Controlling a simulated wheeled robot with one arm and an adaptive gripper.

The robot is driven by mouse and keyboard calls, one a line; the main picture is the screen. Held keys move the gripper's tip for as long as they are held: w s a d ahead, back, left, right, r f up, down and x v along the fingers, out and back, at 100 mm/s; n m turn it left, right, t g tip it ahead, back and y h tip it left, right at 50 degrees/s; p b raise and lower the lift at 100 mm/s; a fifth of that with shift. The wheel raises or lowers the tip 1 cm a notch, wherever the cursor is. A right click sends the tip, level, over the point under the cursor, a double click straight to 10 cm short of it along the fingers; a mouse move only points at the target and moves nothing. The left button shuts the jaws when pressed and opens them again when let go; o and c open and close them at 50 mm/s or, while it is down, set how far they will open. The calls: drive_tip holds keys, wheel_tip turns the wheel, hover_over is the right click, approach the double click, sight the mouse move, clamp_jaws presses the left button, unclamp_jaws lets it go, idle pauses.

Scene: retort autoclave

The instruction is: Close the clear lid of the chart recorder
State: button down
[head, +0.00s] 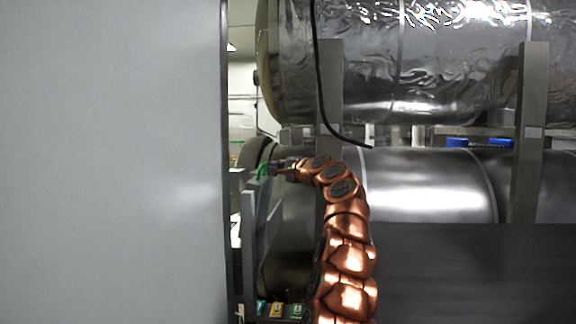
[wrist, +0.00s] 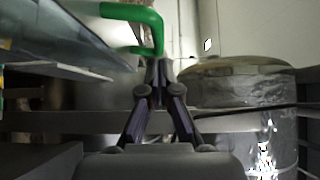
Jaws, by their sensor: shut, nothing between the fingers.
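The clear lid (wrist: 65,35) shows at the upper left of the wrist view as a dark, see-through panel, tilted. A green U-shaped handle (wrist: 150,17) stands beside its edge. In the head view the green handle (head: 263,172) is small, at the top of upright grey panels seen nearly edge-on; I cannot tell which is the lid. My gripper (wrist: 158,65) is shut and empty, its tips close to the handle; I cannot tell whether they touch. My gripper (head: 275,168) also shows small in the head view. The recorder's face is hidden.
A large pale panel (head: 110,160) fills the left of the head view. Silver-wrapped vessels (head: 430,60) and grey posts (head: 531,130) stand behind on the right. A black cable (head: 322,90) hangs down. Small coloured boxes (head: 278,310) lie low.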

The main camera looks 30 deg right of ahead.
drive_tip(key=shift+w+a, duration=0.4)
